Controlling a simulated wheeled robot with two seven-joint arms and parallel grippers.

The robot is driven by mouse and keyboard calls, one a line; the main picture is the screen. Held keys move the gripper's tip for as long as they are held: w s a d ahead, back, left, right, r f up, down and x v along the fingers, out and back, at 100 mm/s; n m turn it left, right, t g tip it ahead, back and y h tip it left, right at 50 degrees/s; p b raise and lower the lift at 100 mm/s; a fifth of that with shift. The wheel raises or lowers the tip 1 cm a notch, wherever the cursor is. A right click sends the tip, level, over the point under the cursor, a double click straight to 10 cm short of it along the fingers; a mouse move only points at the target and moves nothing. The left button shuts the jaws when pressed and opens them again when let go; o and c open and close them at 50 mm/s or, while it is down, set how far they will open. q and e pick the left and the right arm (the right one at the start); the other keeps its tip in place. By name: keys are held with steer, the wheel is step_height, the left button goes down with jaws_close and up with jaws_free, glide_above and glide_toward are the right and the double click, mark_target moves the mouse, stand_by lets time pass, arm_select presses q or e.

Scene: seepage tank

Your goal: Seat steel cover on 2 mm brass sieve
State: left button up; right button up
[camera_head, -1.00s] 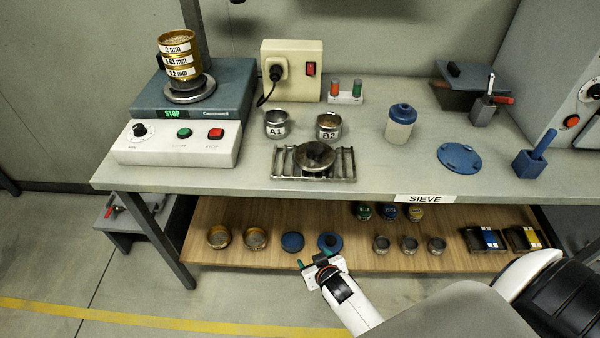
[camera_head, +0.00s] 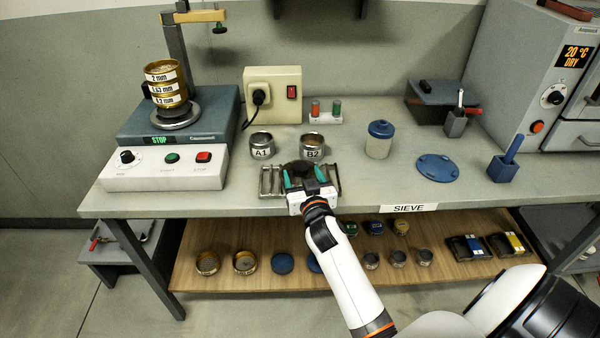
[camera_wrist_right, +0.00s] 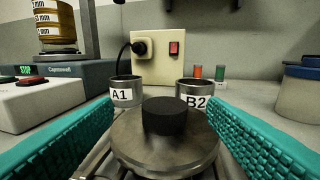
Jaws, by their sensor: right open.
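The steel cover (camera_wrist_right: 165,150), a round disc with a black knob (camera_wrist_right: 165,115), rests on a metal rack at the bench front; in the head view my gripper partly hides the cover (camera_head: 304,167). My right gripper (camera_head: 307,180) is open, its two teal fingers on either side of the knob with gaps showing in the wrist view. The 2 mm brass sieve (camera_head: 162,71) is the top ring of a stack on the shaker at the left, and looks filled with grains. The stack also shows in the wrist view (camera_wrist_right: 50,17). My left gripper is out of view.
Cups A1 (camera_head: 262,146) and B2 (camera_head: 312,147) stand just behind the rack (camera_head: 268,182). A beige socket box (camera_head: 272,96) is behind them. The shaker post (camera_head: 176,45) rises behind the stack, with a yellow arm (camera_head: 195,16) above. A blue-lidded jar (camera_head: 379,140) stands to the right.

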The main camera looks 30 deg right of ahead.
mark_target(302, 172)
steer(key=x, duration=0.2)
steer(key=f+x, duration=0.1)
steer(key=x, duration=0.2)
steer(key=shift+d, duration=0.3)
steer(key=c, duration=1.2)
